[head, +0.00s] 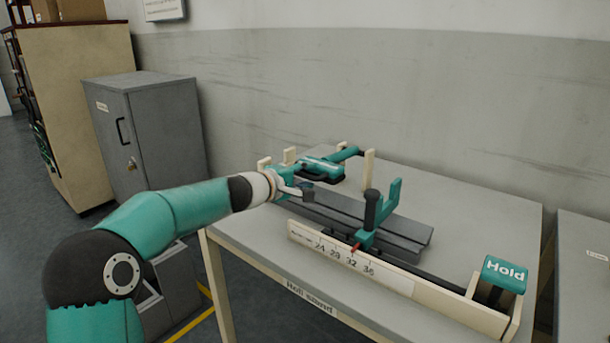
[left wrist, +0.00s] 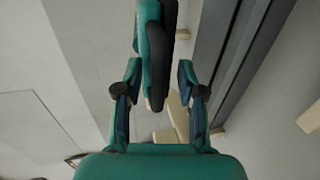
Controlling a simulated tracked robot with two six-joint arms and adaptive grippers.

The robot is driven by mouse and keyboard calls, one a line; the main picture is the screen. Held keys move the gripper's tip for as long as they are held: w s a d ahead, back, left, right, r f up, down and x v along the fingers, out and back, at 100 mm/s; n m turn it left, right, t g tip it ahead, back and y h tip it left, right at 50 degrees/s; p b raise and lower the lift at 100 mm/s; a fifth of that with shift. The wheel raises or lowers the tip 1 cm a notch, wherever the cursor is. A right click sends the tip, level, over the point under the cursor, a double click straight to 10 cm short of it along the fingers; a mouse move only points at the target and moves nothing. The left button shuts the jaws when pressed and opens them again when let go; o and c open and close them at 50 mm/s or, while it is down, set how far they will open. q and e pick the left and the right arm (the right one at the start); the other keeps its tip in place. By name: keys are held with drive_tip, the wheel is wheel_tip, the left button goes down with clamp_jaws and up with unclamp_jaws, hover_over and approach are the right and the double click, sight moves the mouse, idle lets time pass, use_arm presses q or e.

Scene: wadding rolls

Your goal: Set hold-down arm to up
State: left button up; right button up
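The hold-down arm (head: 343,156) is a teal bar with dark parts above the far end of the grey trough on the table; it lies close to level in the head view. My left gripper (head: 303,185) is at its near left end. In the left wrist view, the hold-down arm (left wrist: 153,55) reaches down between the two teal fingers of my left gripper (left wrist: 158,75). The fingers stand apart on either side of it, with a visible gap on the right; contact on the left is unclear. My right gripper is not in view.
The grey trough (head: 405,238) has a teal slide with a dark knob (head: 373,208) and a numbered scale (head: 345,262) in front. A teal "Hold" sign (head: 504,273) stands at the right end. A grey cabinet (head: 165,135) stands behind my left arm.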

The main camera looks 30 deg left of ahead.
use_arm(q)
clamp_jaws()
idle(0.5)
